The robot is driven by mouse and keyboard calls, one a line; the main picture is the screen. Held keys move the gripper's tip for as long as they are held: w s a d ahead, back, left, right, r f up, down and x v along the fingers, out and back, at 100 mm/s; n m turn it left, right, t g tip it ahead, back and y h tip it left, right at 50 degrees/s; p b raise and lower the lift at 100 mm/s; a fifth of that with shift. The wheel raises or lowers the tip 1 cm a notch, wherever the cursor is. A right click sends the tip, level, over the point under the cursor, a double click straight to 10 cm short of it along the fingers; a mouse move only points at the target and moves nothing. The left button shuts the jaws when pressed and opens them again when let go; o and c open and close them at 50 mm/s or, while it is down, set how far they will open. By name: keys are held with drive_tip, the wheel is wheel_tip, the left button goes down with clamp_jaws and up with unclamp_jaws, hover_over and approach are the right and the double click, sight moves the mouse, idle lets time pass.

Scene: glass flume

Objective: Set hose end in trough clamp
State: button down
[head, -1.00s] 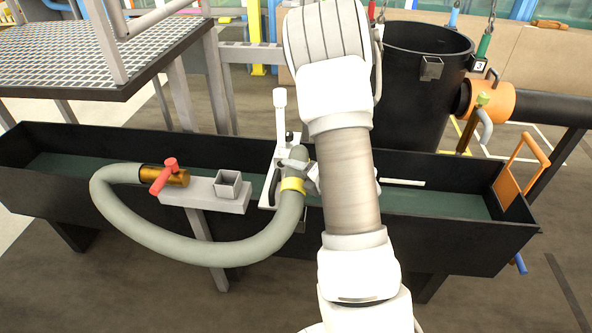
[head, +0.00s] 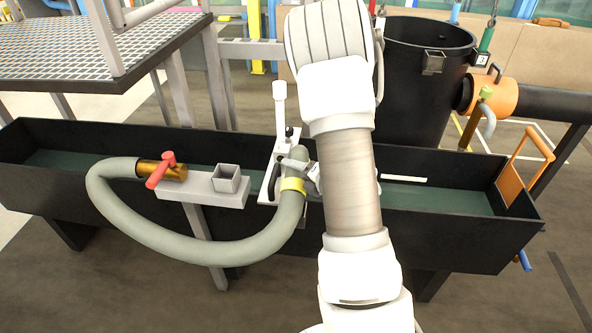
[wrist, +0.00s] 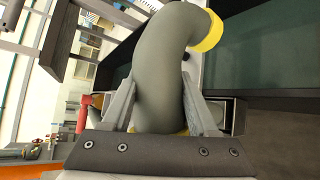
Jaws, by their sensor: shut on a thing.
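The grey hose (head: 190,249) loops from a brass valve with a red handle (head: 167,169) to its free end by the clamp. My gripper (head: 311,179) is shut on the hose near its yellow band (head: 292,185). In the wrist view the hose (wrist: 160,60) bends between both fingers of my gripper (wrist: 160,103). The trough clamp (head: 280,140), with a white upright handle, stands on the rim of the black trough (head: 90,207). The hose end is just right of the clamp and overlaps it in view. Its mouth and the clamp's seat are hidden.
A grey bracket with a square socket (head: 227,180) sits left of the clamp. A black tank (head: 420,100) with an orange valve (head: 492,98) stands behind the trough. A grated platform (head: 100,45) is at the upper left. My arm covers the trough's middle.

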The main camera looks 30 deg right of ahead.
drive_tip(key=shift+f+b, duration=0.45)
drive_tip(key=shift+b, duration=0.15)
drive_tip(key=shift+c, duration=2.2)
unclamp_jaws()
drive_tip(key=o, duration=0.4)
drive_tip(key=shift+c, duration=0.2)
drive_tip(key=shift+s+f, duration=0.1)
drive_tip(key=p+v, duration=1.1)
drive_tip(key=v, duration=0.6)
drive_tip(key=shift+s, duration=0.15)
